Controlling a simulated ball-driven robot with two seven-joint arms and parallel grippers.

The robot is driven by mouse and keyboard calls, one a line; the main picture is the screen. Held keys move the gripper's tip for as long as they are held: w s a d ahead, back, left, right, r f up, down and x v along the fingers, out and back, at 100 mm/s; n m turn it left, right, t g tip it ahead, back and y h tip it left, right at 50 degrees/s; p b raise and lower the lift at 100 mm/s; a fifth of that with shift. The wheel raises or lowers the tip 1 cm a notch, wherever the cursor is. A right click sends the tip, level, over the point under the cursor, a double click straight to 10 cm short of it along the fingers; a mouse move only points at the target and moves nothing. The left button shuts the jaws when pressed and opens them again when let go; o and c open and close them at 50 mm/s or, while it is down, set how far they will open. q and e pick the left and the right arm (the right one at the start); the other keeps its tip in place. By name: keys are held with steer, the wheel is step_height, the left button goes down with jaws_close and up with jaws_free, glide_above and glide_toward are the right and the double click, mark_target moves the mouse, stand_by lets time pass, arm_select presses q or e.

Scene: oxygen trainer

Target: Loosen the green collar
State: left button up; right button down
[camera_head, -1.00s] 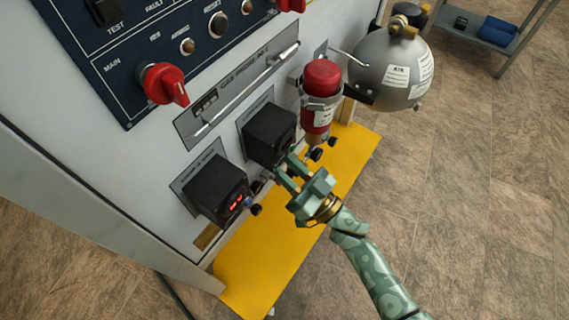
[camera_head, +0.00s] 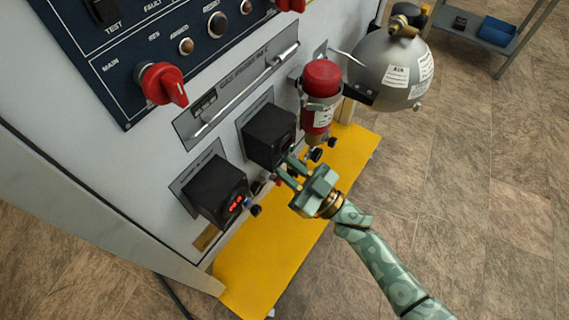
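I cannot make out a green collar; the spot in front of my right gripper's fingertips is small and partly hidden by the fingers. My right gripper (camera_head: 284,164), on the arm from the lower right, is at the lower edge of the right black box (camera_head: 268,134) on the panel. Its two green fingers stand apart, pointing up-left at the panel, with nothing clearly visible between them. The left black box (camera_head: 214,188), with a red display, is left of the gripper. My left gripper is not in view.
A red cylinder (camera_head: 321,80) and a grey sphere (camera_head: 385,70) are mounted right of the boxes. Black knobs (camera_head: 316,154) project close to the fingers. A yellow platform (camera_head: 255,270) lies below.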

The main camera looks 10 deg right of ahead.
steer(key=c, duration=1.6)
jaws_free()
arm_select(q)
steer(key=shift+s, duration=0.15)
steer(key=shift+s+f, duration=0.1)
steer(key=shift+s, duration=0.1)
arm_select(e)
steer(key=shift+d, duration=0.1)
